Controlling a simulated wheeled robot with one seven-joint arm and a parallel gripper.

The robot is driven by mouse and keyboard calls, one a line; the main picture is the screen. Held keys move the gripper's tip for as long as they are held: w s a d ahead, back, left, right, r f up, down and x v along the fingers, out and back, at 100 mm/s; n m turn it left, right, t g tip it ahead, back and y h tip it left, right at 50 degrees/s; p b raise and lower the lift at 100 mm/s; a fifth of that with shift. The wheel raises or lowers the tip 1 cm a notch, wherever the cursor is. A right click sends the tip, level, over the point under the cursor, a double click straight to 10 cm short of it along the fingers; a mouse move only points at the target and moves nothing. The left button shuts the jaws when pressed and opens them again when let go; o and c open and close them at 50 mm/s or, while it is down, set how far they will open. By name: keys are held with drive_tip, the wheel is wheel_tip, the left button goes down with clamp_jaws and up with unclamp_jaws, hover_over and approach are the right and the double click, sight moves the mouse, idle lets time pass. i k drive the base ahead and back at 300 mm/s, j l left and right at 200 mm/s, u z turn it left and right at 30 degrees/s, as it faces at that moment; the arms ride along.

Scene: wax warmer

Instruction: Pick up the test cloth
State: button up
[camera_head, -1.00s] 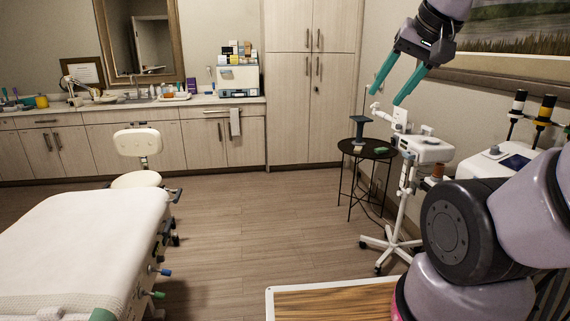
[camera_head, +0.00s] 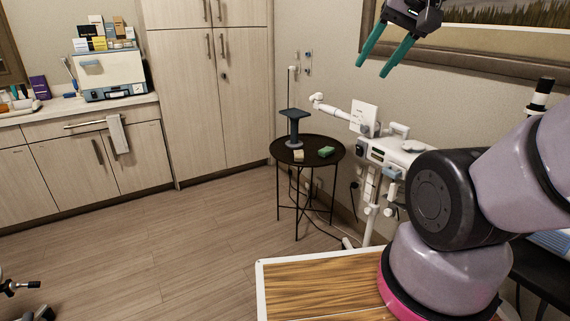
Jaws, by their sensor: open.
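My gripper (camera_head: 374,66) is at the upper right with its teal fingers apart and nothing between them. A grey-white cloth (camera_head: 118,134) hangs from a cabinet handle at the left. A small beige item (camera_head: 298,156) and a small green item (camera_head: 326,152) lie on a round black side table (camera_head: 314,160). I cannot tell which of these is the test cloth. My gripper is high above and to the right of the side table in the picture, touching nothing.
A dark stand (camera_head: 294,127) is on the side table. A white device (camera_head: 395,152) on a pole stands close on its right. A wood-topped surface (camera_head: 320,287) is in front. Tall cabinets (camera_head: 238,95) are behind.

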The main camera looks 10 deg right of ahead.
sight(298, 154)
drive_tip(key=i+j+z, duration=0.2)
drive_tip(key=i, duration=0.2)
drive_tip(key=i+j, duration=0.2)
drive_tip(key=j, duration=0.2)
drive_tip(key=i+j+z, duration=0.1)
drive_tip(key=i+j, duration=0.35)
drive_tip(key=j, duration=0.3)
drive_tip(key=i+j+z, duration=0.1)
drive_tip(key=i+j, duration=0.6)
drive_tip(key=j, duration=0.15)
drive_tip(key=i, duration=0.25)
drive_tip(key=z, duration=0.05)
